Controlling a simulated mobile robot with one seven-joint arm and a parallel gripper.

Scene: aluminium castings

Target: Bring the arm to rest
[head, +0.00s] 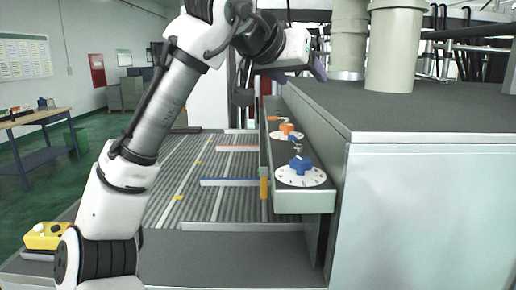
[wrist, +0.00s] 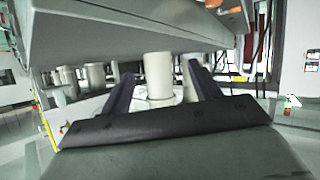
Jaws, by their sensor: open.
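My arm rises from the lower left of the head view and bends over at the top. My gripper (head: 301,73) is at the upper middle, near the far left edge of the grey-topped cabinet (head: 440,112), above the row of valve handles. In the wrist view my gripper (wrist: 160,72) shows two dark purple fingers spread apart with nothing held between them. A pale cylinder (wrist: 158,78) shows beyond the gap, apart from the fingers as far as I can tell.
A blue handle (head: 300,165) and an orange handle (head: 287,129) sit on white dials on a ledge beside the cabinet. Large pale cylinders (head: 393,50) stand on the cabinet. A ribbed platform (head: 235,205) lies left of the ledge. A yellow button box (head: 47,236) is lower left.

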